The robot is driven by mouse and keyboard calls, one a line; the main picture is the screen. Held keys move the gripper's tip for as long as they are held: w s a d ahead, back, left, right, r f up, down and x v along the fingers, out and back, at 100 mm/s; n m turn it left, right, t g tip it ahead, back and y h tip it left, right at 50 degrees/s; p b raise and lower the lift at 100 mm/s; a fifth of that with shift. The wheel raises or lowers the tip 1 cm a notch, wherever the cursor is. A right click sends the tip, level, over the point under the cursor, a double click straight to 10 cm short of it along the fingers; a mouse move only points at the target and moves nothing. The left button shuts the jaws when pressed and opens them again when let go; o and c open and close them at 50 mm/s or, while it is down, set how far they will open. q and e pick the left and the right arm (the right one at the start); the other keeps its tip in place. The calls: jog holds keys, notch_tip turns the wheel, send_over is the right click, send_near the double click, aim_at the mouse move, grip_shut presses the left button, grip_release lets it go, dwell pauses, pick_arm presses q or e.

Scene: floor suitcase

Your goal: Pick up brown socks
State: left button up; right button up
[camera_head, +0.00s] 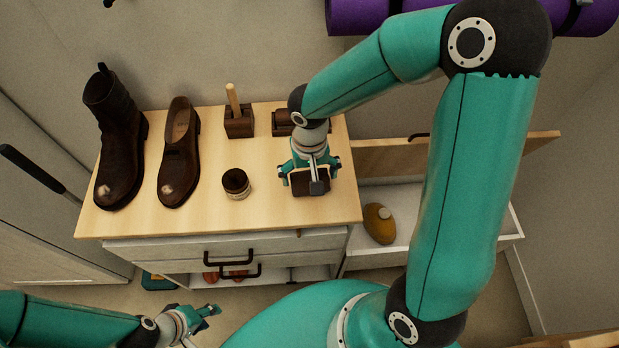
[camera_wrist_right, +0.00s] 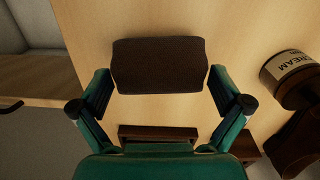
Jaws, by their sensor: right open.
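I cannot clearly identify brown socks. A dark brown, rounded rectangular block (camera_head: 311,184), perhaps a brush, lies on the wooden cabinet top (camera_head: 150,218) near its right front. It also shows in the right wrist view (camera_wrist_right: 159,65), between the fingers. My right gripper (camera_head: 309,172) is over it, with its fingers open on either side and small gaps visible to the block. My left gripper (camera_head: 207,311) hangs low in front of the cabinet at bottom left, away from the objects; its opening is unclear.
A boot (camera_head: 118,145), a shoe (camera_head: 180,155), a cream jar (camera_head: 236,184) and a wooden holder (camera_head: 238,123) stand on the top. Below, a drawer (camera_head: 225,247) and a partly hidden compartment with orange items (camera_head: 211,276) show. A yellow-brown object (camera_head: 379,224) lies in the right-hand tray.

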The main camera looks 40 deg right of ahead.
jog(key=c, duration=0.8)
jog(key=shift+c, duration=0.2)
